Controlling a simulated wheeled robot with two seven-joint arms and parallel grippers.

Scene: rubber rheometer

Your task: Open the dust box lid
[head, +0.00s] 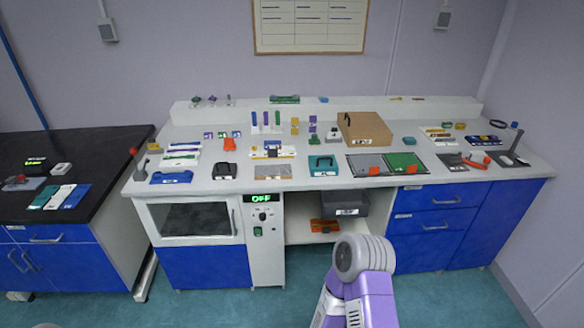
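No label reading "dust box" is legible, so I cannot tell for sure which container it is. A tan box (366,129) with a closed top, a dark handle on its left side and a small white label stands at the back of the white bench. A small teal box (322,166) with a white label sits near the bench's front edge. A dark grey bin (352,203) with a label is under the bench top. Neither of my grippers shows; only part of one of my arms, purple and white, rises at the bottom centre-right.
The white bench top (222,187) is crowded with small tools, coloured blocks and trays. Dark and green mats (405,163) lie right of the teal box. A glass-fronted cabinet (189,218) and a control panel reading OFF (262,213) are below. A black-topped bench (105,160) stands left.

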